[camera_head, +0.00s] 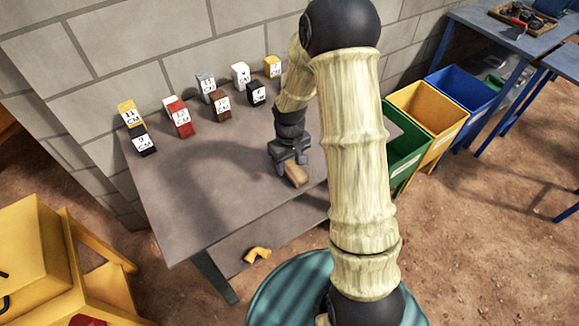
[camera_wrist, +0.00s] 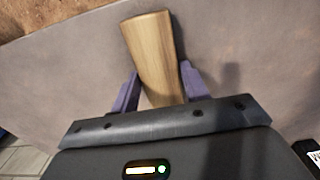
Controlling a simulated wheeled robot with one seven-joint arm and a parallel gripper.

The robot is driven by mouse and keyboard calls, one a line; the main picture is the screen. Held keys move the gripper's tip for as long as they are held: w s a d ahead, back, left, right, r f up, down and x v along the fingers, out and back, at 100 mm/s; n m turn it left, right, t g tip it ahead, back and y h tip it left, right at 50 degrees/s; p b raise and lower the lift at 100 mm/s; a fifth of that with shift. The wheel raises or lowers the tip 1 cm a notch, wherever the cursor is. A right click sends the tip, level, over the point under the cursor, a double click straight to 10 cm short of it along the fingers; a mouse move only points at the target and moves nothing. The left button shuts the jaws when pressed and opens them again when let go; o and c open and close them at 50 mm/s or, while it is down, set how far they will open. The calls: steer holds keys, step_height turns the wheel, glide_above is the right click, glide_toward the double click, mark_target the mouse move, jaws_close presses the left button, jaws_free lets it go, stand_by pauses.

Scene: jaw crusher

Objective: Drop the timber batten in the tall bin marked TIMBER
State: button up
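The timber batten (camera_head: 297,175) is a short pale wooden block on the grey table, near its right side. In the wrist view the batten (camera_wrist: 153,50) runs up between the two purple fingers of my gripper (camera_wrist: 160,82), with its near end hidden by the gripper body. The fingers stand very close to its sides; I cannot tell whether they touch. In the head view my gripper (camera_head: 285,158) is low over the batten's far left end. Green (camera_head: 403,152), yellow (camera_head: 428,112) and blue (camera_head: 462,92) bins stand right of the table; their white labels are unreadable.
Several labelled blocks (camera_head: 183,118) stand along the table's (camera_head: 195,215) wall side. A yellow bent piece (camera_head: 257,254) lies on the lower shelf. My arm hides part of the table and the green bin's left side. A blue-framed bench (camera_head: 510,40) stands at upper right.

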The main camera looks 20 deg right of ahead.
mark_target(289, 164)
steer(key=c, duration=0.6)
step_height(289, 164, up, 10)
stand_by(0.6)
